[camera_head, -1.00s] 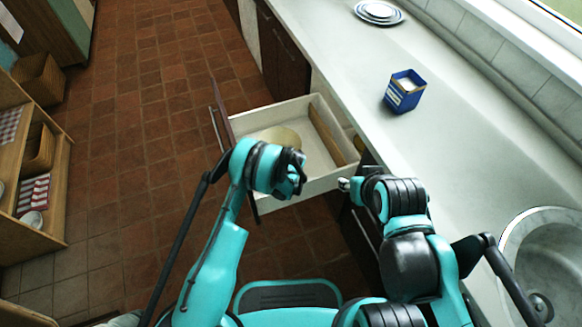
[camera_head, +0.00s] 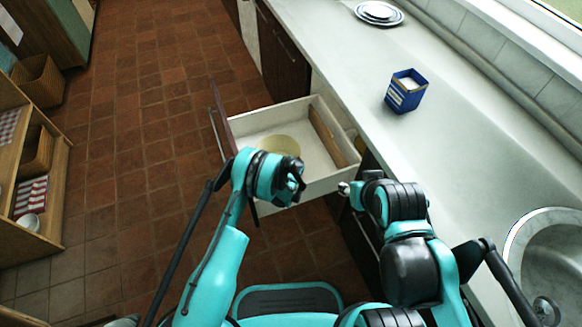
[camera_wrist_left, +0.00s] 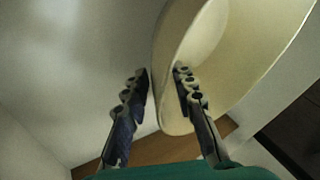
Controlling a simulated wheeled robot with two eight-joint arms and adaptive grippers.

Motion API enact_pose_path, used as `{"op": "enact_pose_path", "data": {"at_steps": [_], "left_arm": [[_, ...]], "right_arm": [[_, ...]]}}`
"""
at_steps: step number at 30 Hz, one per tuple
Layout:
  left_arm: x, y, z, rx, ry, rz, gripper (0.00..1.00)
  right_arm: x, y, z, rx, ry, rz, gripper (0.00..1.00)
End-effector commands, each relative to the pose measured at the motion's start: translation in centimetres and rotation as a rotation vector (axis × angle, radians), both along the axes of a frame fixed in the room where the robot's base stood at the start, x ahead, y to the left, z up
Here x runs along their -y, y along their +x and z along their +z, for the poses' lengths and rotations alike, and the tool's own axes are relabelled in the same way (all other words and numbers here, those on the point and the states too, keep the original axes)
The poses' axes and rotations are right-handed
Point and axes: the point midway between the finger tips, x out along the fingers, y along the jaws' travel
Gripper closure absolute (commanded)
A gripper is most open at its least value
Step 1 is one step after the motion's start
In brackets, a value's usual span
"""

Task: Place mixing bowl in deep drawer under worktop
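The cream mixing bowl (camera_head: 282,145) is inside the open white-walled drawer (camera_head: 318,188) under the worktop, partly hidden behind my left gripper. My left gripper (camera_head: 292,186) is over the near part of the drawer. In the left wrist view its two fingers (camera_wrist_left: 160,85) stand apart, with the edge of the bowl (camera_wrist_left: 235,60) between them. The right finger overlaps the bowl, and a narrow gap shows beside the left finger. Whether the bowl rests on the drawer floor is hard to tell. My right gripper (camera_head: 345,188) is at the worktop edge, mostly hidden, and its fingers are unclear.
A brown divider (camera_head: 327,135) runs along the drawer's right side. The worktop (camera_head: 440,150) holds a blue box (camera_head: 405,92) and stacked plates (camera_head: 379,12); a round sink (camera_head: 515,245) is at right. Wooden shelves (camera_head: 45,200) stand left, with clear tiled floor between.

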Motion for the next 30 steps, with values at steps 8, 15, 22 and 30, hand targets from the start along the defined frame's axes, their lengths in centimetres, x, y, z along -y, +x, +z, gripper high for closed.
{"op": "enact_pose_path", "data": {"at_steps": [8, 15, 22, 30], "left_arm": [[0.0, -0.2, 0.6, 0.000, 0.000, 0.000, 0.74], [0.0, -2.7, 4.5, 0.000, -0.001, -0.001, 0.74], [-0.1, -5.4, 8.3, 0.000, 0.001, -0.001, 0.74], [-0.1, -6.8, 10.1, 0.000, 0.000, 0.000, 0.74]], "right_arm": [[0.0, 0.0, 0.1, 0.000, 0.000, 0.000, 0.60], [0.0, 0.0, 2.0, 0.000, 0.000, 0.000, 0.60], [0.0, 0.0, 3.5, 0.000, 0.000, 0.000, 0.60], [0.0, 0.0, 4.0, 0.000, 0.000, 0.000, 0.60]]}}
